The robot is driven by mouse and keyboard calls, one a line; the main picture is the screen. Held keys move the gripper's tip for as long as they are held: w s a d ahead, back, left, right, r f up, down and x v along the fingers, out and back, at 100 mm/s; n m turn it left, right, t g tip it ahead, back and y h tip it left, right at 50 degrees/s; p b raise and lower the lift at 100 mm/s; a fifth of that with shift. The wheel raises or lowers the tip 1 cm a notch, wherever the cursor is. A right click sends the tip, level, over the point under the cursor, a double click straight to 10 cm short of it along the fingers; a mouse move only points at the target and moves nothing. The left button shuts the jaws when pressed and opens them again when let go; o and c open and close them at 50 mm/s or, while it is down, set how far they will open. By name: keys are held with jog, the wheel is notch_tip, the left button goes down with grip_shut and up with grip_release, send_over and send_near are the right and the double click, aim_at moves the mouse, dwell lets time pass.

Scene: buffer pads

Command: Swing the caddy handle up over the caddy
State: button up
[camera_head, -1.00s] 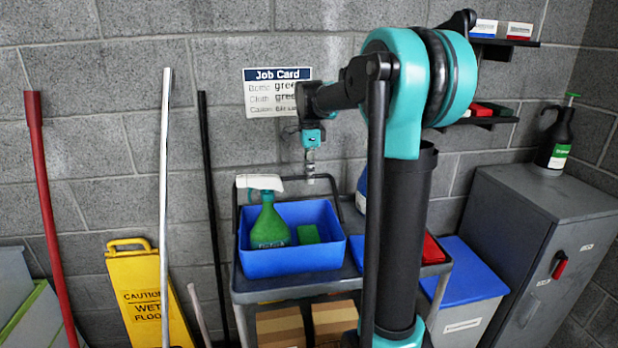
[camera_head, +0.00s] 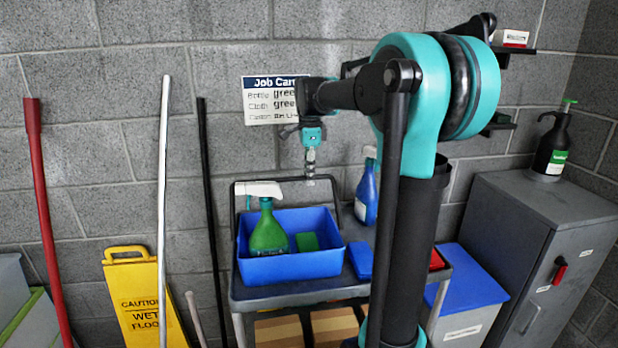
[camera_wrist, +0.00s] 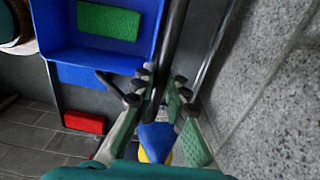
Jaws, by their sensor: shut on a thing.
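The blue caddy (camera_head: 290,267) stands on the grey cart and holds a green spray bottle (camera_head: 268,235) and a green pad (camera_head: 307,242). Its thin black handle (camera_head: 236,205) shows above and behind the caddy's back rim, toward the wall. My gripper (camera_head: 310,178) points down at the handle's crossbar, right of its middle. In the wrist view, the dark handle bar (camera_wrist: 172,45) runs between the fingers of my gripper (camera_wrist: 158,85), which are shut on it. The caddy wall (camera_wrist: 60,45) lies to the left there. The exact tilt of the handle is hard to tell.
A blue spray bottle (camera_head: 367,195), a blue pad (camera_head: 360,258) and a red item (camera_head: 437,260) are on the cart (camera_head: 300,290) right of the caddy. The block wall (camera_head: 230,150) with a job card (camera_head: 275,99) is close behind. A grey cabinet (camera_head: 540,240) stands right.

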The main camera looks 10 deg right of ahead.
jog(key=shift+r, duration=0.1)
jog(key=s+r, duration=0.4)
jog(key=s, duration=0.5)
dwell(1.5)
jog(key=shift+r, duration=0.1)
jog(key=shift+s+r, duration=0.1)
jog(key=shift+s, duration=1.5)
jog(key=o, duration=0.6)
